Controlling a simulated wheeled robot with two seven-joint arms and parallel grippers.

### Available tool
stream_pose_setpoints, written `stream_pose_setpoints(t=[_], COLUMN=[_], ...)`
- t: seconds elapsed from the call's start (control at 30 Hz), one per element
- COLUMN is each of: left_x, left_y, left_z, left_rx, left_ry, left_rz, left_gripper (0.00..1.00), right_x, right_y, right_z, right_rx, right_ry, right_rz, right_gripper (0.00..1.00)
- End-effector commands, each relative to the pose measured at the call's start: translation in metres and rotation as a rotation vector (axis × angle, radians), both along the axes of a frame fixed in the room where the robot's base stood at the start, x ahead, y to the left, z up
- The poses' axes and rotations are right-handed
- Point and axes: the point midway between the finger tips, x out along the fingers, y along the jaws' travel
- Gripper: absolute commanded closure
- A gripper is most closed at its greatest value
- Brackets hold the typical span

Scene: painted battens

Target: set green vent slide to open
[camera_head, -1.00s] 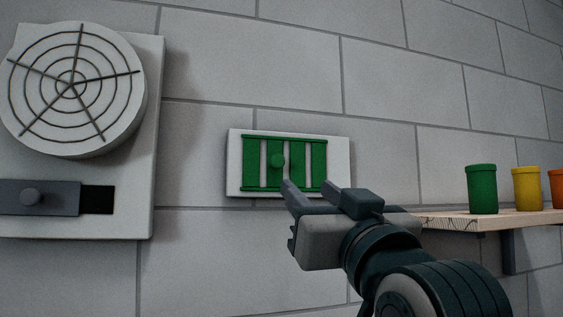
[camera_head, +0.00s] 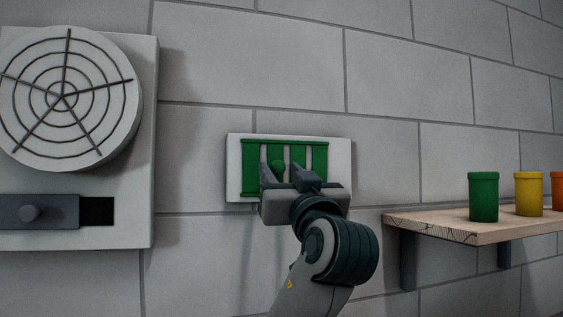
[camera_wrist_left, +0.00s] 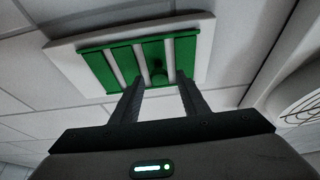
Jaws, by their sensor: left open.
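The green vent slide (camera_head: 316,158) is a slatted green panel with a round knob (camera_head: 278,167), set on a white plate (camera_head: 341,160) on the wall. Pale gaps show between its slats. My left gripper (camera_head: 285,172) is in front of the vent's lower part and hides some of it. In the left wrist view, the open fingers (camera_wrist_left: 160,92) point toward the green slide (camera_wrist_left: 108,68), with the knob (camera_wrist_left: 158,79) showing between the fingertips. I cannot tell whether the fingers touch the knob. My right gripper is not in view.
A round fan grille (camera_head: 66,98) and a grey slide with a knob (camera_head: 38,212) beside a dark opening are on a white panel at left. A wooden shelf (camera_head: 450,224) at right carries green (camera_head: 483,197), yellow (camera_head: 528,194) and orange pots.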

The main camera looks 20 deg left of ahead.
Motion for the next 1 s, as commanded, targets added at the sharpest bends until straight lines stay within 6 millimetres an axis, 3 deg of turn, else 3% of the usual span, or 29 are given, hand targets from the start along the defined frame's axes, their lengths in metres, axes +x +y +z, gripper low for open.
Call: stream_pose_setpoints(t=[0.4, 0.43, 0.6, 0.83, 1.0], left_x=[0.005, 0.005, 0.005, 0.008, 0.016], left_y=[0.003, 0.003, 0.003, 0.0, -0.013], left_z=[0.002, 0.002, 0.002, 0.001, 0.0], left_rx=[0.0, 0.0, -0.001, -0.001, -0.002], left_ry=[0.0, 0.0, -0.001, 0.001, -0.001], left_rz=[-0.001, -0.001, 0.0, -0.001, -0.003], left_gripper=[0.59, 0.62, 1.0, 1.0, 1.0], right_x=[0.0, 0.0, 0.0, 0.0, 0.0], right_y=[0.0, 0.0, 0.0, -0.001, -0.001], right_z=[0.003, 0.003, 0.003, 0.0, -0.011], right_rx=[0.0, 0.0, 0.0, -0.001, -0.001], right_ry=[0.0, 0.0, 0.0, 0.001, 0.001], right_rz=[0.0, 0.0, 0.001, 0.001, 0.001], right_gripper=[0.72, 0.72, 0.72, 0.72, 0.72])
